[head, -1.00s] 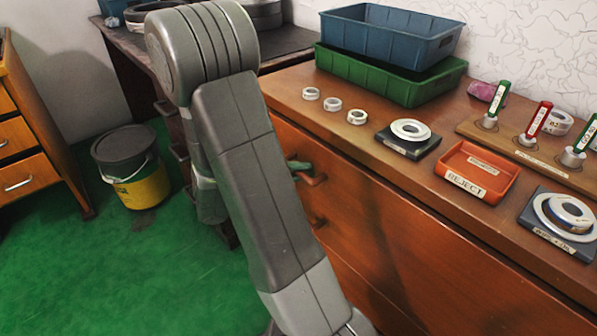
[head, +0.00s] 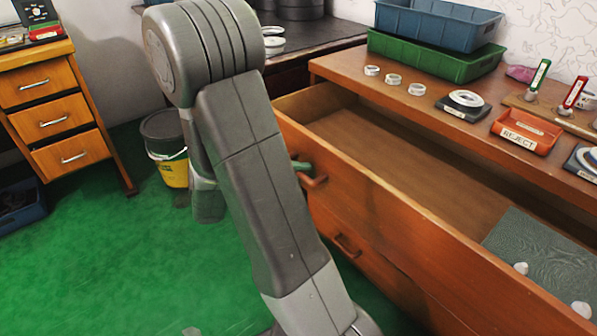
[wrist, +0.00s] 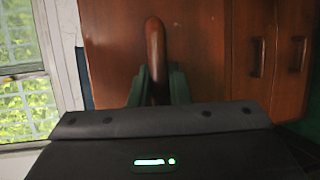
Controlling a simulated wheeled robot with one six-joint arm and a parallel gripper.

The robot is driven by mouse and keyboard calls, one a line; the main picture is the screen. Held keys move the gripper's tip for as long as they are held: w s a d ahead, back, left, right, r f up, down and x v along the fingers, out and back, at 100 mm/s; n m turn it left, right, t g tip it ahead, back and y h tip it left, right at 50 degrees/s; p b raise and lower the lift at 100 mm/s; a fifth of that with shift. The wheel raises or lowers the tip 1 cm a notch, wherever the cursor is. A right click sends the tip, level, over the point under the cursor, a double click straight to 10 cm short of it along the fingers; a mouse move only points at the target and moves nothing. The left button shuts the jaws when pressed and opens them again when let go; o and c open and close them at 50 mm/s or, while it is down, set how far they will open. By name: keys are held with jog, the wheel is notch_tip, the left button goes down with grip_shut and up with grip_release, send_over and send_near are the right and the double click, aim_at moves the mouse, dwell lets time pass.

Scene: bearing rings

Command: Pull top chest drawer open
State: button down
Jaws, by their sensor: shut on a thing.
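The top chest drawer (head: 400,222) stands well open in the head view, its inside showing behind the front panel. Its brown handle (head: 318,181) is partly hidden by my arm. My gripper (head: 303,166), with green fingers, is at this handle. In the wrist view the handle (wrist: 155,50) stands upright in the picture, and my gripper (wrist: 155,88) is shut on it, with one green finger on each side.
A grey-green mat (head: 540,250) with a few small white pieces lies in the drawer. The chest top (head: 335,68) holds rings, stacked bins (head: 430,57) and a red REJECT tray (head: 526,133). A lower drawer handle (head: 346,246) sits below. Green floor is free at left.

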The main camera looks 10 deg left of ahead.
dwell(0.3)
jog(key=c, duration=1.6)
grip_release()
jog(key=shift+c, duration=0.2)
jog(key=p+v, duration=0.3)
jog(key=v, duration=1.1)
jog(key=shift+w+d, duration=0.1)
jog(key=shift+b+x, duration=1.5)
jog(key=shift+x, duration=5.55)
